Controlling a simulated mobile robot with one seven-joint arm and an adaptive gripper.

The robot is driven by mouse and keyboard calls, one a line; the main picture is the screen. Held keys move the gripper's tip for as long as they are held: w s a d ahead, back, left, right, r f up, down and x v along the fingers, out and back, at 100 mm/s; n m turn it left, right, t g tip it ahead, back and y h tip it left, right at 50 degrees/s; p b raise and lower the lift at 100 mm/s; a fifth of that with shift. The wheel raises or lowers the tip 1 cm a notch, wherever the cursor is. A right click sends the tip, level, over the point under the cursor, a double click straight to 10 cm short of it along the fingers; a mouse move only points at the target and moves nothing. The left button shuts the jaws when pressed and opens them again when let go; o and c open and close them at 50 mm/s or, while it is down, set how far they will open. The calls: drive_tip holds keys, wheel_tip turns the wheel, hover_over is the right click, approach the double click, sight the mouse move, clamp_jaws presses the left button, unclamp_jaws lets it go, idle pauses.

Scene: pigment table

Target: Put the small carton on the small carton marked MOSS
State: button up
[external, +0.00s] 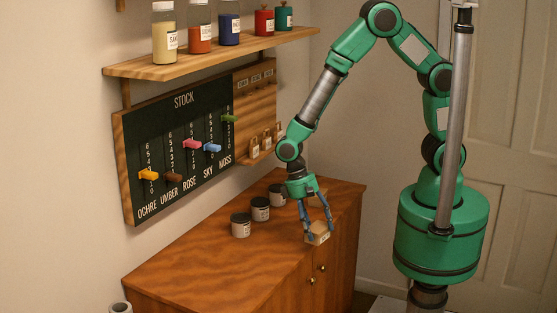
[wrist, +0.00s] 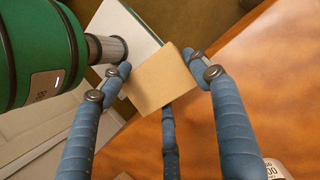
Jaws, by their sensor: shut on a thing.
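A small tan carton (external: 319,234) is between the blue fingers of my gripper (external: 317,228), at the front edge of the wooden cabinet top. A pale label shows on its side, too small to read. In the wrist view the carton (wrist: 163,80) sits between the fingertips of my gripper (wrist: 158,72), which is shut on it. Its plain face is toward the camera and it looks tilted there. I cannot tell whether it touches the cabinet top. I cannot make out a separate carton marked MOSS; the word MOSS shows only on the stock board.
Several dark-lidded jars (external: 241,225) stand in a row on the cabinet top (external: 200,272), behind the carton. The stock board (external: 180,140) with coloured sliders hangs on the wall under a shelf (external: 215,52) of bottles. The cabinet top's near left part is clear.

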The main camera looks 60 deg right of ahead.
drive_tip(key=w+d+r+m+y, duration=0.1)
drive_tip(key=d+m, duration=0.1)
drive_tip(key=d, duration=0.4)
drive_tip(key=w+d+r+m+t+y, duration=0.1)
drive_tip(key=d+m, duration=0.2)
drive_tip(key=d, duration=0.3)
drive_tip(key=w+d+r+m, duration=0.1)
drive_tip(key=d+m, duration=0.2)
drive_tip(key=d, duration=0.3)
drive_tip(key=shift+w+d+y+p, duration=0.25)
drive_tip(key=shift+y+p, duration=0.15)
drive_tip(key=shift+p, duration=0.05)
drive_tip(key=s+d+m+t, duration=0.1)
drive_tip(key=d+m, duration=0.1)
drive_tip(key=d, duration=0.2)
drive_tip(key=s+d+r+m+t, duration=0.1)
drive_tip(key=d+m, duration=0.2)
drive_tip(key=d, duration=0.2)
drive_tip(key=s+d+r+m+y, duration=0.1)
drive_tip(key=d+m, duration=0.1)
drive_tip(key=d, duration=0.2)
drive_tip(key=shift+s+d+m+t+p, duration=0.3)
drive_tip(key=shift+d+t+p, duration=0.05)
drive_tip(key=shift+d+t, duration=0.05)
drive_tip(key=shift+s+d+m, duration=0.35)
drive_tip(key=shift+d+m, duration=0.05)
drive_tip(key=shift+d, duration=0.2)
